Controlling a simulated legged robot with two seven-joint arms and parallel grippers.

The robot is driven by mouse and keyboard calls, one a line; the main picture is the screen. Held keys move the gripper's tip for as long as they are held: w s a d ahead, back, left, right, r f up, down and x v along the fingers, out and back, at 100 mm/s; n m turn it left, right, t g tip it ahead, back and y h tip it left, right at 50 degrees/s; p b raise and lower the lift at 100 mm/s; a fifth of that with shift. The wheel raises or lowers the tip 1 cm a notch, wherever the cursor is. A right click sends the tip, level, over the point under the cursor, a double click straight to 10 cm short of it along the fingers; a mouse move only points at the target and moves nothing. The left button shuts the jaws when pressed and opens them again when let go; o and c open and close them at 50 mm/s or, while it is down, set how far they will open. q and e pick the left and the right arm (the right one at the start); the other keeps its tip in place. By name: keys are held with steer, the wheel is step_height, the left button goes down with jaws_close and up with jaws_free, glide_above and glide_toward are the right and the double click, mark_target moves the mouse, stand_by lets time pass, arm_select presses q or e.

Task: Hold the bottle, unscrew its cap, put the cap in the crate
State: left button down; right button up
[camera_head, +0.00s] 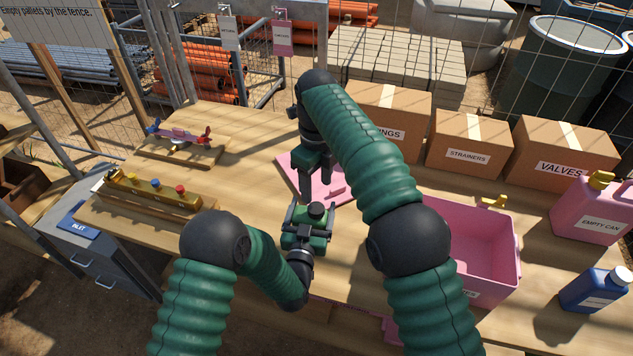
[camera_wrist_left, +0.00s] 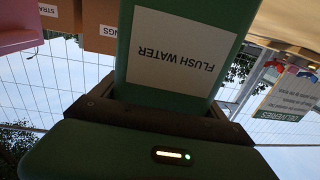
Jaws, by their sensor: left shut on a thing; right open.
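The green bottle (camera_wrist_left: 135,60) fills the middle of the left wrist view, with a white label reading FLUSH WATER. My left gripper (camera_wrist_left: 165,112) is shut on it. In the head view, my left gripper (camera_head: 307,226) holds the bottle over the front middle of the table, and its dark cap (camera_head: 316,210) shows on top. My right gripper (camera_head: 318,175) points down from above, open, just behind and above the cap and apart from it in the picture. The pink crate (camera_head: 517,275) stands on the table to the right, partly hidden by my right arm.
A pink board (camera_head: 290,165) lies behind the bottle. Cardboard boxes (camera_head: 465,145) line the back right. A pink can (camera_head: 590,210) and a blue bottle (camera_head: 593,290) stand at the right. A yellow block with coloured knobs (camera_head: 150,190) and a small pink valve piece (camera_head: 180,137) are left.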

mark_target(316, 207)
step_height(316, 207, down, 8)
steer(key=shift+r, duration=0.15)
